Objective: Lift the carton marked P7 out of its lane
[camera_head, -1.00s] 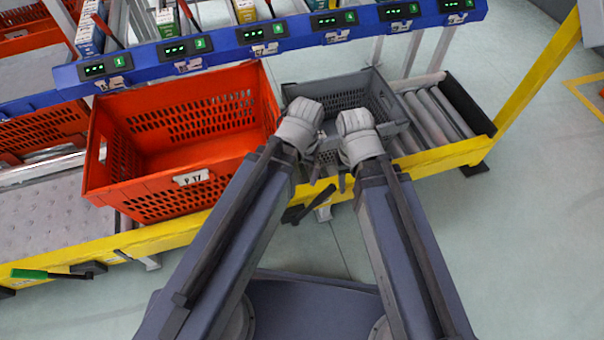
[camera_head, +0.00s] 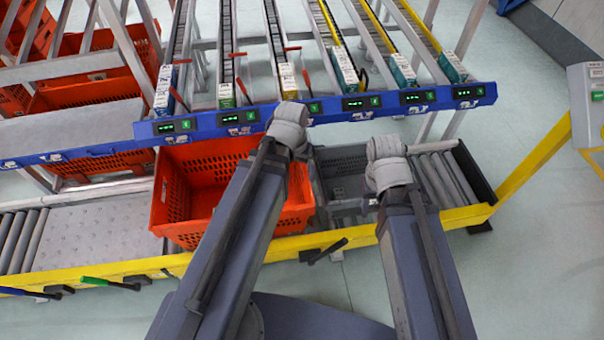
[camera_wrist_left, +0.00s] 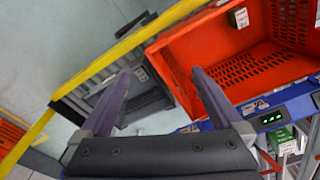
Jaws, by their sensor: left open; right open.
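Several cartons stand at the front ends of the sloping lanes behind the blue rail. They include a blue-and-white one (camera_head: 165,92), a green-and-white one (camera_head: 226,94), a yellow-and-white one (camera_head: 287,80) and teal ones at the right. Their marks are too small to read, so I cannot tell which is P7. My left gripper (camera_wrist_left: 164,75) is open and empty. In the head view its wrist is in front of the blue rail, below the yellow-and-white carton, with its fingers hidden. My right gripper (camera_head: 370,207) is over the grey tote, clear of the cartons; its fingers barely show.
The blue rail (camera_head: 205,127) with lit displays runs across the lane fronts. The orange tote (camera_head: 172,195) and grey tote (camera_head: 340,165) stand on the conveyor behind a yellow beam (camera_head: 120,270). Red sticks rise beside some lanes. Rollers (camera_head: 440,178) at the right are bare.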

